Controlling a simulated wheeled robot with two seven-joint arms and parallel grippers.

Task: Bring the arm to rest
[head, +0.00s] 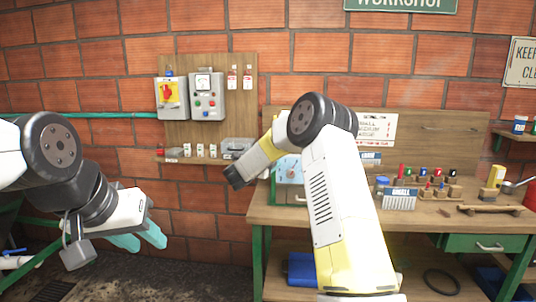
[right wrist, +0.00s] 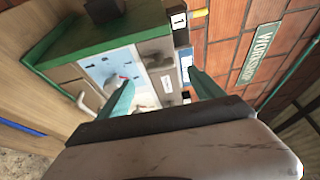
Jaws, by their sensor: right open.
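My right arm (head: 340,200) rises in front of the workbench in the head view and bends at its elbow. Its forearm points down and left, and its fingers are hidden there. In the right wrist view my right gripper (right wrist: 160,78) has two teal fingers spread apart, with nothing held between them. Beyond them are a green-framed box with a pale blue face (right wrist: 100,66) and grey items. My left gripper (head: 142,240) hangs at the lower left in the head view. Its teal fingers are apart and empty, over the floor.
The wooden workbench (head: 440,216) at the right holds small tools, blocks and signs. A wall board (head: 240,92) carries a grey control box (head: 207,97) and a red-and-yellow switch (head: 172,98). A small shelf (head: 185,160) is below. Floor is open at the lower left.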

